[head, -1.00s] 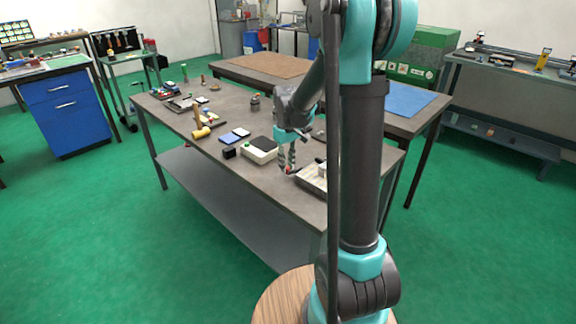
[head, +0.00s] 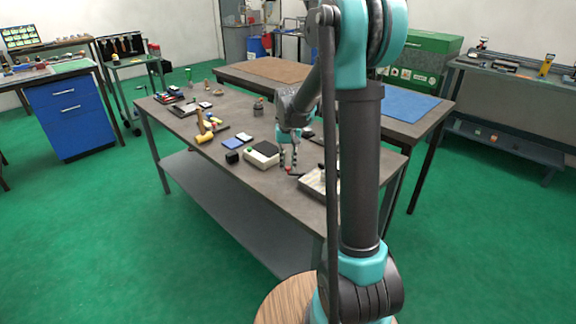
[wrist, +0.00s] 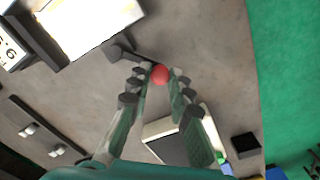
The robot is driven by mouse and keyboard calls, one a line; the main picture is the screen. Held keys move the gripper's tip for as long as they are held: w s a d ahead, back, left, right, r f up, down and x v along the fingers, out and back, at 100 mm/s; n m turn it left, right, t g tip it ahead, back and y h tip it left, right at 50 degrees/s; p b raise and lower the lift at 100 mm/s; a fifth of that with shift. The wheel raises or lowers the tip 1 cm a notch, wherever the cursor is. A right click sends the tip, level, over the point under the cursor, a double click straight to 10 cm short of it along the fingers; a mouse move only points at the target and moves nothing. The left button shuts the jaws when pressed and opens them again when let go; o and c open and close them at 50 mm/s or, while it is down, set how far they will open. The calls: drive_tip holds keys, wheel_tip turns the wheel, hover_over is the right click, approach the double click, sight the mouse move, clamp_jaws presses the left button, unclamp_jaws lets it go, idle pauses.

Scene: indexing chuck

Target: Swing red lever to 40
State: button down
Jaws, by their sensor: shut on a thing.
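The red lever shows as a round red knob (wrist: 159,74) at the end of a thin dark arm in the wrist view. The arm runs up and left to a dark pivot piece beside a bright pale block (wrist: 90,22). My gripper (wrist: 158,80) has its fingertips closed around the knob. In the head view my gripper (head: 289,168) is low over the near right part of the table, beside a pale device (head: 314,184). The knob is tiny there. A white plate with black digits (wrist: 10,45) is cut off at the wrist view's left edge; the full scale is not readable.
A small black block (head: 232,157), a blue pad and a yellow-handled mallet lie farther left. The device is partly behind my arm.

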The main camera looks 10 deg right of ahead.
idle(0.3)
drive_tip(key=c, duration=1.4)
unclamp_jaws()
drive_tip(key=shift+o, duration=0.2)
drive_tip(key=shift+r, duration=0.1)
wheel_tip(320, 180, up, 12)
